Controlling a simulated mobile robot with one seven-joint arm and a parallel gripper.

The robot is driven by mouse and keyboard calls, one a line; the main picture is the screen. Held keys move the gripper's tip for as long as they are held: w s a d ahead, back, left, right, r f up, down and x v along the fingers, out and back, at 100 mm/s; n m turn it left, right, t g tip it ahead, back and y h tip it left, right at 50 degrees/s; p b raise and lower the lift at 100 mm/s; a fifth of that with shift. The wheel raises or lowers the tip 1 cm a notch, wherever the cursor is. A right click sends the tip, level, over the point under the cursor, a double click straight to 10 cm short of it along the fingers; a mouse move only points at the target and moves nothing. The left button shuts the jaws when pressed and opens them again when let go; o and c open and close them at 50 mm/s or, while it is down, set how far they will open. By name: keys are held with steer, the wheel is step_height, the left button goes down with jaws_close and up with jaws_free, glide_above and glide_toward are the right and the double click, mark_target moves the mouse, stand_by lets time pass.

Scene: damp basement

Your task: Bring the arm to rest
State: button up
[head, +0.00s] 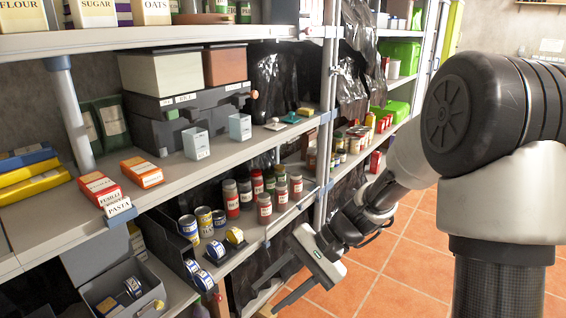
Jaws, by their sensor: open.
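My gripper (283,286) hangs at the end of my arm (400,165), just in front of the lower shelves. Its two fingers are spread apart and point to the lower left. No object shows between the fingers. The fingertips are close to the front edge of the shelving, and I cannot tell whether they touch it. My arm reaches from the right side across the orange tiled floor.
Metal shelving (235,160) fills the left and middle. A shelf holds red-lidded jars (264,208) and cans (189,229); a grey bin (122,290) stands lower left. Pasta boxes (141,172) lie on the middle shelf. Tiled floor (405,240) is clear right of the gripper.

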steer(key=s+d+r+n+t+h, duration=0.6)
steer(key=s+d+r+t+h, duration=0.25)
steer(key=s+d+r, duration=0.6)
step_height(320, 180, up, 29)
steer(key=w+d+p, duration=0.1)
steer(key=w+p, duration=0.1)
steer(key=p, duration=2.5)
steer(key=shift+d+f+g, duration=0.15)
steer(key=shift+d+g, duration=0.05)
steer(key=shift+g, duration=0.25)
steer(key=shift+h, duration=0.25)
